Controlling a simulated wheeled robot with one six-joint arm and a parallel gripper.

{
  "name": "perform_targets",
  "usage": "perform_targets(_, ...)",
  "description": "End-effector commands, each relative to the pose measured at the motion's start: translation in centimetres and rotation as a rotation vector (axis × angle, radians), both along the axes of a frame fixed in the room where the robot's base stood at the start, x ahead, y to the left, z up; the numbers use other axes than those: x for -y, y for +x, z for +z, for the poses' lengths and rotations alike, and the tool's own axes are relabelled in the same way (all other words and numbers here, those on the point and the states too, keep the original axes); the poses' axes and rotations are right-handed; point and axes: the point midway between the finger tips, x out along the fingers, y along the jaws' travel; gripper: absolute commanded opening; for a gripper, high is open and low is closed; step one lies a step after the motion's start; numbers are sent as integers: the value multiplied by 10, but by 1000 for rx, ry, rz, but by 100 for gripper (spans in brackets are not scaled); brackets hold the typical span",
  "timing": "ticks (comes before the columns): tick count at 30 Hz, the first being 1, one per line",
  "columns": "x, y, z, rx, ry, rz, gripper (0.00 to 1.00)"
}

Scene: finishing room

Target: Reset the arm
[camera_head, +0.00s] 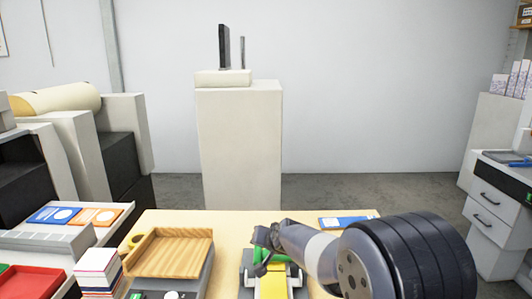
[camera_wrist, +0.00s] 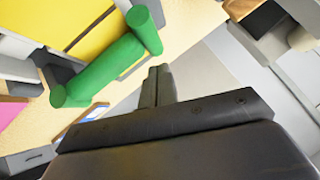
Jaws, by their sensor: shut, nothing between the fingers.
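My gripper (camera_wrist: 157,85) is shut and empty in the wrist view, with its fingertips together. It is beside a green roller-like bar (camera_wrist: 110,70), with a yellow panel (camera_wrist: 60,22) behind the bar. In the head view my arm reaches in from the lower right, and my gripper (camera_head: 262,238) is over the machine with the green bar (camera_head: 257,268) and yellow strip (camera_head: 271,285). I cannot tell whether the gripper touches the bar. The arm hides part of the table.
A wooden tray (camera_head: 172,252) stands on the table (camera_head: 230,220) to the left. A blue packet (camera_head: 340,222) lies at the back right of the table. A white pedestal (camera_head: 240,150) stands behind. Stacked cards (camera_head: 97,268) and a red tray (camera_head: 30,283) are at far left.

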Motion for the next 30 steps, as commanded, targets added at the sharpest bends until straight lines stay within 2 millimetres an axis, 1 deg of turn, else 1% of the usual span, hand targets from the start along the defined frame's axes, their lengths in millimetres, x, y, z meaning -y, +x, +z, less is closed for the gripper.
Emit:
perform_targets(3,2,0,4,1,11,-2,0)
perform_targets(10,2,0,5,2,16,-1,0)
perform_targets(21,0,0,2,-1,-1,0,0)
perform_targets(23,0,1,6,2,-5,-2,0)
perform_targets(25,2,0,16,9,-3,-4,0)
perform_targets(27,5,-7,29,16,-2,-4,0)
perform_targets(30,8,-18,36,13,-2,-3,0)
